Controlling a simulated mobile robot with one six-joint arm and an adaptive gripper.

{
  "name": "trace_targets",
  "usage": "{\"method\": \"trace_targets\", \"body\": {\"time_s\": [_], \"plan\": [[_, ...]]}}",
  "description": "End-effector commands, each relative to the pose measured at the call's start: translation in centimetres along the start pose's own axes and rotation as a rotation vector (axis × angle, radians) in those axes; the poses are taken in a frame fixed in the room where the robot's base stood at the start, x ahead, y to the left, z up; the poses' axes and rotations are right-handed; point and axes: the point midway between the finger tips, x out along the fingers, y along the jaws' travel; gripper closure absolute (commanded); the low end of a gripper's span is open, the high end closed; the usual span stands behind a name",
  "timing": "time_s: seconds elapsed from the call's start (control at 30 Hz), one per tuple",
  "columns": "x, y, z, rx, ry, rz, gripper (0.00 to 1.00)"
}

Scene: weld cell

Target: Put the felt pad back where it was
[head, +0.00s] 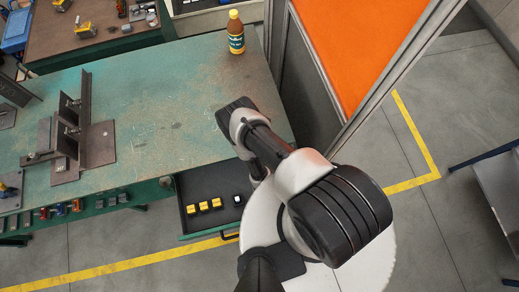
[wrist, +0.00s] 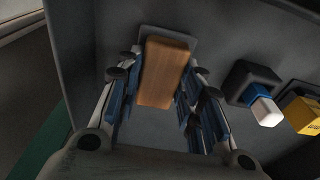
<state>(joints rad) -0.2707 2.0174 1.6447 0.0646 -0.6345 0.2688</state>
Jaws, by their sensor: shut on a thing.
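A tan, wood-coloured block with a dark grey part at its far end shows in the wrist view; I take it for the felt pad (wrist: 164,72). My gripper (wrist: 160,92) has its blue-padded fingers on both sides of the block and is shut on it. The block is inside or just above the open drawer (head: 188,224); its exact height over the floor is unclear. In the head view my arm hides the gripper and the pad.
In the drawer, a white and blue piece (wrist: 262,104) in a dark holder and yellow pieces (head: 203,206) sit beside the gripper. The drawer wall is close on the left in the wrist view. Above is a green workbench (head: 165,110) with a bottle (head: 236,38) and a steel fixture (head: 98,145).

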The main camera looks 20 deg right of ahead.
Motion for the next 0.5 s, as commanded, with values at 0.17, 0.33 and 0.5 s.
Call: {"method": "trace_targets", "body": {"time_s": [0.17,0.33,0.5], "plan": [[0.34,0.04,0.27,0.0,0.002,-0.001,0.98],[0.52,0.05,0.32,0.0,0.002,-0.001,0.98],[0.69,0.05,0.3,0.0,0.002,-0.001,0.6]]}}
